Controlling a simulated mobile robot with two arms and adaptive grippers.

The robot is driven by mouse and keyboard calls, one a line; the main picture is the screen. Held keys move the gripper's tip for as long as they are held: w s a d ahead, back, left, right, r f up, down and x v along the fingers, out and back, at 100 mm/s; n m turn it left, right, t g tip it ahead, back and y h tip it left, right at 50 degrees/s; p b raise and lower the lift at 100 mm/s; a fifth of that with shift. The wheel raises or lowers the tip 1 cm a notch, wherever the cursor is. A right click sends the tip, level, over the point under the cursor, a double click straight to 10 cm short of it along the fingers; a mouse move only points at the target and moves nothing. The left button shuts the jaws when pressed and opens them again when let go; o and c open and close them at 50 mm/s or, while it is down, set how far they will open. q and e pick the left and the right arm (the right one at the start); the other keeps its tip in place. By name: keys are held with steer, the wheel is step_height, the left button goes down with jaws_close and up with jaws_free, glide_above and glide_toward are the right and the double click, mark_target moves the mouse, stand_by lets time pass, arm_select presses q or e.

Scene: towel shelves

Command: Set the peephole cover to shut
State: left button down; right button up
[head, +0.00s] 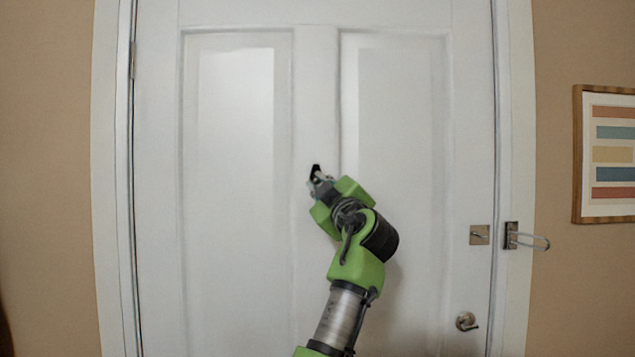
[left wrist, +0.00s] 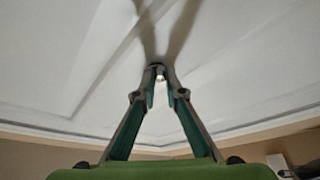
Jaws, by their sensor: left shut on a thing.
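The white door (head: 232,200) fills the middle of the head view and is shut in its frame. My left gripper (head: 315,172) is at the door's middle upright, between the two tall panels. In the left wrist view its fingertips (left wrist: 158,70) come together at the door surface, shut on a small bright metal piece (left wrist: 160,75), which looks like the peephole cover. The gripper hides most of the cover, so I cannot tell which way it is set. My right gripper is in neither view.
A swing-bar latch (head: 527,241) is on the right door frame, with its plate (head: 480,235) on the door. A door handle (head: 467,321) is at the lower right. A striped picture (head: 610,154) hangs on the right wall.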

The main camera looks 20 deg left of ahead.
arm_select(q)
steer(key=shift+r, duration=0.2)
steer(key=c, duration=2.2)
jaws_free()
steer(key=shift+o, duration=0.5)
steer(key=shift+f, duration=0.1)
steer(key=v, duration=0.7)
steer(key=shift+s+d, duration=0.15)
steer(key=shift+s, duration=0.05)
